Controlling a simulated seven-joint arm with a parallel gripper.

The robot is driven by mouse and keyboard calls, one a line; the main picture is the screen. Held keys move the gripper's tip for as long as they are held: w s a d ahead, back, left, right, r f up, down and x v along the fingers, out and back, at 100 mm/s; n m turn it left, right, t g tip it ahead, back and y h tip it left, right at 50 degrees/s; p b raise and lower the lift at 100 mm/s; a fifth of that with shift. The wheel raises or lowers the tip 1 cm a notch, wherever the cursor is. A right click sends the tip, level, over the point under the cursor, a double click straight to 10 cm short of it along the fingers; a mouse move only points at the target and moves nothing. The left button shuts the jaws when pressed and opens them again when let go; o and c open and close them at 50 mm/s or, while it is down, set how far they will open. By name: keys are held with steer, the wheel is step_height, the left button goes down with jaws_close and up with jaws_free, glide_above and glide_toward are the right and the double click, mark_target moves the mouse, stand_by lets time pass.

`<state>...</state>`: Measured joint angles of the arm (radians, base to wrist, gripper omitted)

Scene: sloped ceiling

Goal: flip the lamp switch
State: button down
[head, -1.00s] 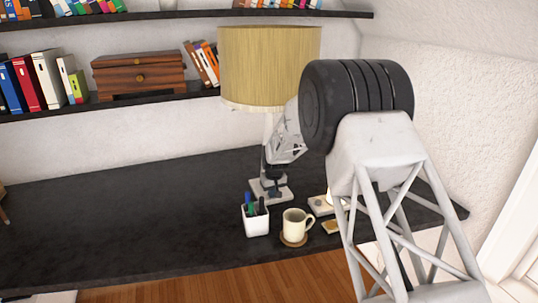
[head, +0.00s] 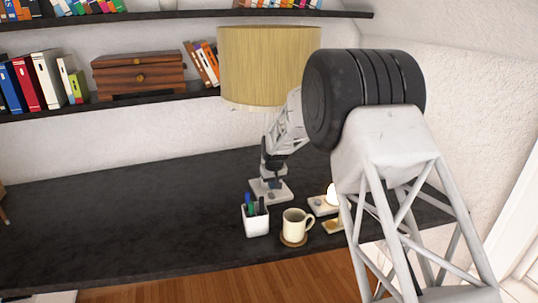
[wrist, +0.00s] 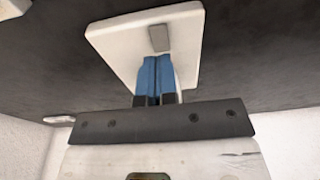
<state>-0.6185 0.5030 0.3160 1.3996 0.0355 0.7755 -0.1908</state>
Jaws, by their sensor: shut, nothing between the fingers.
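The lamp has a tall yellowish shade (head: 268,65) at the back of the desk in the head view. Its pale base plate (head: 285,193) rests on the dark desktop, and the stem is mostly hidden by my arm. In the wrist view, the base (wrist: 120,38) fills the upper middle and carries a small grey switch (wrist: 159,38). My gripper (wrist: 154,62) has its blue fingers shut and empty, with the tips just below the switch in the picture. I cannot tell whether they touch it. In the head view my gripper (head: 271,180) is over the base.
A white pen cup (head: 256,222) and a mug (head: 295,223) on a coaster stand in front of the lamp. A small pale item with a round white top (head: 333,194) is to the right. A shelf (head: 160,100) runs behind. The desk's left side (head: 110,220) is clear.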

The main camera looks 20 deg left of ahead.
steer(key=shift+r, duration=1.5)
steer(key=shift+d+r, duration=0.25)
steer(key=s+d+r+m, duration=0.1)
steer(key=s+d+r, duration=0.5)
steer(key=d, duration=0.6)
steer(key=s+d+r+m, duration=0.2)
steer(key=s+d+r, duration=0.2)
steer(key=d+r, duration=0.55)
steer(key=s+d+r+m, duration=0.1)
steer(key=s+d+r, duration=0.5)
steer(key=d, duration=0.7)
steer(key=s+d+m, duration=0.1)
steer(key=s+d, duration=0.6)
steer(key=s, duration=0.4)
steer(key=s+d+f+m+t+h, duration=0.1)
steer(key=s+d+m, duration=0.1)
steer(key=s+d, duration=0.6)
steer(key=s+d+m, duration=0.2)
steer(key=s+d, duration=0.6)
steer(key=s, duration=0.8)
steer(key=shift+s+d+f, duration=0.15)
steer(key=shift+s+d, duration=0.05)
steer(key=shift+d, duration=0.05)
